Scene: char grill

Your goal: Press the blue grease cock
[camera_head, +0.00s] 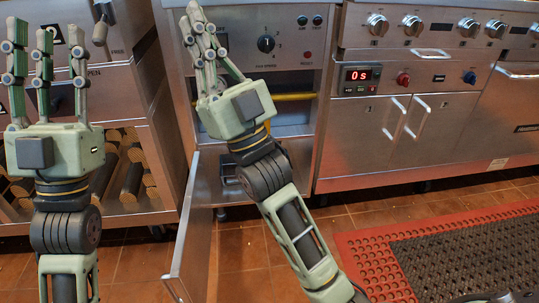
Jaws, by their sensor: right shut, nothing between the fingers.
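The blue grease cock (469,77) is a small blue knob on the steel front at the right, below the row of burner knobs. My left gripper (44,42) is at the far left, fingers up, spread apart and empty. My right gripper (198,22) is left of centre, in front of the fryer-like cabinet, with its fingers close together and nothing held. Both grippers are well to the left of the blue cock and apart from it.
Control knobs (423,25) line the panel above. An open cabinet door (190,240) stands low near my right arm. A red-edged mat (375,260) covers the floor at right.

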